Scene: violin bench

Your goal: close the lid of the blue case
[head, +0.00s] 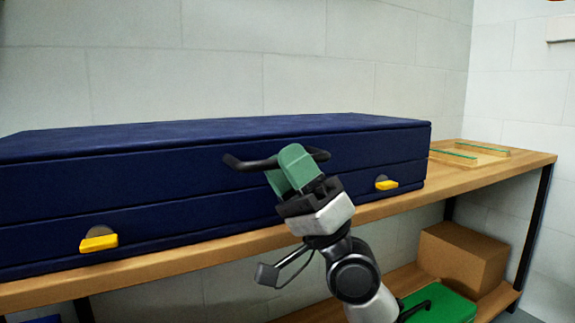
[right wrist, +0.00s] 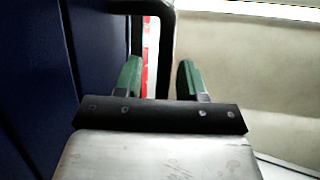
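The blue case (head: 150,222) lies along the wooden bench. Its lid (head: 130,178) is down over the base, with only a thin dark seam along the front. A black handle (head: 248,164) sticks out from the lid's front. Two yellow latches (head: 98,241) (head: 386,184) sit on the front below the seam. My right gripper (head: 292,170) is at the handle. In the right wrist view its green fingers (right wrist: 161,82) are apart, with the handle's bar (right wrist: 166,45) between them and a gap to at least one finger. My left gripper is not in view.
The wooden bench (head: 480,184) has free room right of the case, where wooden pieces with green edges (head: 480,150) lie. A cardboard box (head: 462,257) and a green case (head: 440,305) are on the lower shelf. A pale wall stands behind.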

